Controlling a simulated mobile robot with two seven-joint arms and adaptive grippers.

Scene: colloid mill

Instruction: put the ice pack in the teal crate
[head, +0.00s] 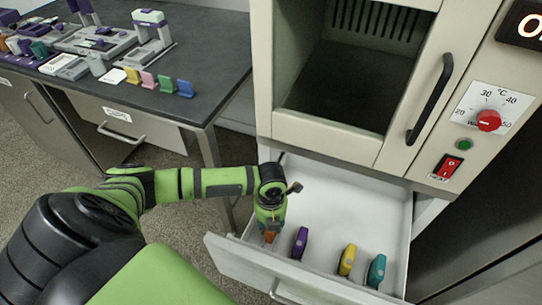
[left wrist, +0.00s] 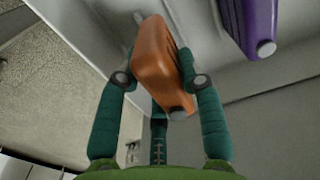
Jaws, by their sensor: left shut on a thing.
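My left gripper (head: 270,229) reaches down into the left front corner of the open drawer. In the left wrist view my left gripper (left wrist: 160,84) has its teal fingers closed on both sides of an orange ice pack (left wrist: 158,62). Only a small part of the orange pack (head: 270,237) shows in the head view, below the gripper. A purple pack (head: 300,242) stands apart to its right; it also shows in the left wrist view (left wrist: 247,22). I cannot make out a teal crate in either view. My right gripper is not in view.
The white drawer (head: 335,195) also holds a yellow pack (head: 347,260) and a teal pack (head: 376,270) along its front. The cabinet (head: 330,145) with an open compartment rises behind it. A dark table (head: 215,75) with equipment and coloured pieces stands at the left.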

